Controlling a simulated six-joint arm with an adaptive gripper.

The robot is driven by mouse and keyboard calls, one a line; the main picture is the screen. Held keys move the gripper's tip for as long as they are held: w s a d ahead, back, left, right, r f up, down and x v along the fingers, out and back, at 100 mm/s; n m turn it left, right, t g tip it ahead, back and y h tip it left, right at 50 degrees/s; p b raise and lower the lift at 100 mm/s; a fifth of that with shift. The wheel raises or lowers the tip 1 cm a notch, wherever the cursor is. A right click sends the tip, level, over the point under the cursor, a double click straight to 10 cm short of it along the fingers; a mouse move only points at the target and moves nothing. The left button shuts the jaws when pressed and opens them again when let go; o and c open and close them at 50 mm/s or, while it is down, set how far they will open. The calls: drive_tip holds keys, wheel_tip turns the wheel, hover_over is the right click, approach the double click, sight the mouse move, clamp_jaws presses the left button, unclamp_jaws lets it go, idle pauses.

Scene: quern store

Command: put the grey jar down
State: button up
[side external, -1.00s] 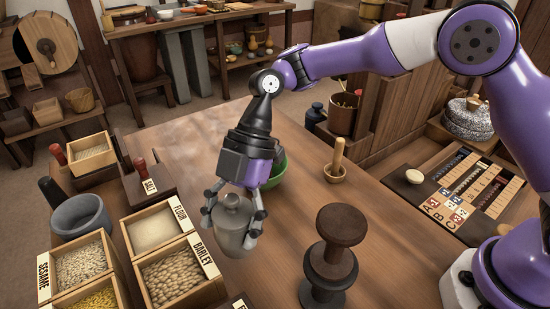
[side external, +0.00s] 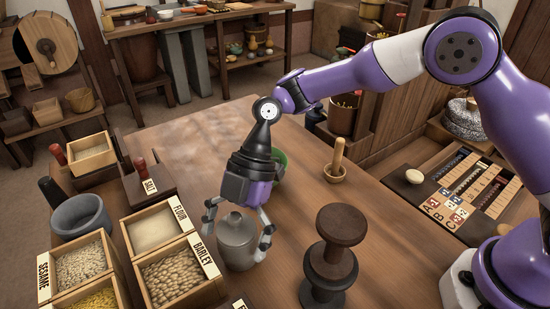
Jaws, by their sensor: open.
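The grey jar (side external: 236,243) with its knobbed lid stands upright on the wooden table (side external: 290,190), just right of the box labelled barley. My gripper (side external: 238,224) is over the jar, with its fingers spread on either side of it. The fingers look apart from the jar's sides. The jar's underside and far side are hidden.
Grain boxes, among them the barley box (side external: 175,272) and flour box (side external: 153,228), stand close on the left. A dark wooden spool-like stand (side external: 335,258) is to the right. A green bowl (side external: 280,163) is partly hidden behind my gripper. A small mortar (side external: 336,172) stands further right.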

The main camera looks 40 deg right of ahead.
drive_tip(key=shift+m, duration=0.4)
drive_tip(key=v, duration=0.8)
drive_tip(key=shift+d+r, duration=0.1)
drive_tip(key=shift+r, duration=0.3)
drive_tip(key=d+r+m+t, duration=0.4)
drive_tip(key=d+r+m, duration=0.2)
drive_tip(key=m, duration=0.1)
drive_tip(key=s+d+m+t+h, duration=0.2)
drive_tip(key=s+d+m, duration=0.3)
drive_tip(key=d+m, duration=0.3)
drive_tip(key=s+d+m+t+h, duration=0.2)
drive_tip(key=s+d+m+h, duration=0.2)
drive_tip(key=s+d+m, duration=0.2)
drive_tip(key=d+m, duration=0.1)
drive_tip(key=d, duration=0.1)
drive_tip(key=shift+d+m+t, duration=0.3)
drive_tip(key=shift+d+m, duration=0.1)
drive_tip(key=shift+s, duration=0.1)
